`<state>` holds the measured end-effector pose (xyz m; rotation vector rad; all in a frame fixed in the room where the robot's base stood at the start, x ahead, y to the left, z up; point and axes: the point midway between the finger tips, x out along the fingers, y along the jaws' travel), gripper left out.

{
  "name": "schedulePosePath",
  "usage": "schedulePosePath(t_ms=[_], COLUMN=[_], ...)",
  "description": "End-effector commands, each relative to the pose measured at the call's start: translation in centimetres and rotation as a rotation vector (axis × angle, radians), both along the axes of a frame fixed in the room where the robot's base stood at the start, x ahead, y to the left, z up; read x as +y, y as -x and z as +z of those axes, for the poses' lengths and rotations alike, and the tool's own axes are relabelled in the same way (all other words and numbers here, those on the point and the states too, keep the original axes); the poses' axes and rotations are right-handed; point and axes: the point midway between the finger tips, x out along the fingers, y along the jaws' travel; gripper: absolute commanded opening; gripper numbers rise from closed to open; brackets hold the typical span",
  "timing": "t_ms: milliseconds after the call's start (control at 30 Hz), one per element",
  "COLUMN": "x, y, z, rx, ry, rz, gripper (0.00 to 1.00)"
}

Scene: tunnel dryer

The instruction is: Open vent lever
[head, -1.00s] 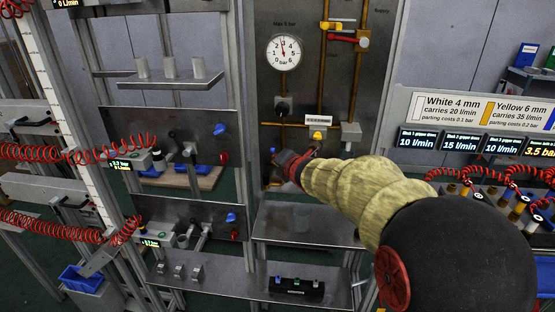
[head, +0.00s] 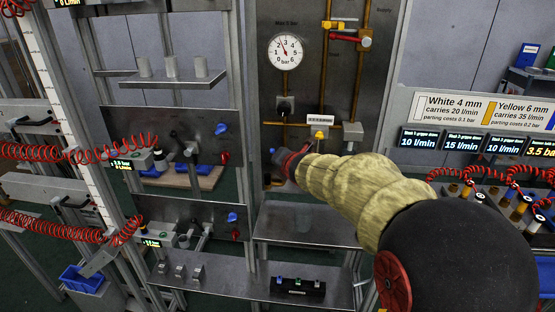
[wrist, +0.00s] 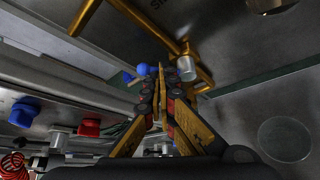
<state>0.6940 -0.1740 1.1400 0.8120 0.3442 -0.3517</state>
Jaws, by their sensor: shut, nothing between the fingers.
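A small blue ball knob (wrist: 143,69) shows just left of my fingertips in the wrist view. It also shows as a blue spot (head: 272,150) by my gripper in the head view. I cannot tell whether it is the vent lever, as no label for it is readable. My gripper (wrist: 160,72) is shut and empty, close to the knob; I cannot tell if they touch. In the head view my gripper (head: 284,160) is at the lower part of the grey pipe panel (head: 345,85), and its own wrist partly hides that area.
A pressure gauge (head: 285,50), a red lever (head: 344,38) and a yellow valve (head: 319,134) are on the panel. A metal shelf (head: 305,225) lies below my gripper. Blue (head: 232,217) and red (head: 235,234) knobs stand on the left station.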

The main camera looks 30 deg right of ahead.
Motion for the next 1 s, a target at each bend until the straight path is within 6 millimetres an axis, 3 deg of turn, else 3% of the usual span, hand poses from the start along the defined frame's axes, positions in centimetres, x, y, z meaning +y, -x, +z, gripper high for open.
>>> schedulePosePath(t_ms=[1000], x=[0.16], y=[-0.10], z=[-0.29], rx=[0.075], ry=[0.111], rz=[0.001], gripper=[0.00])
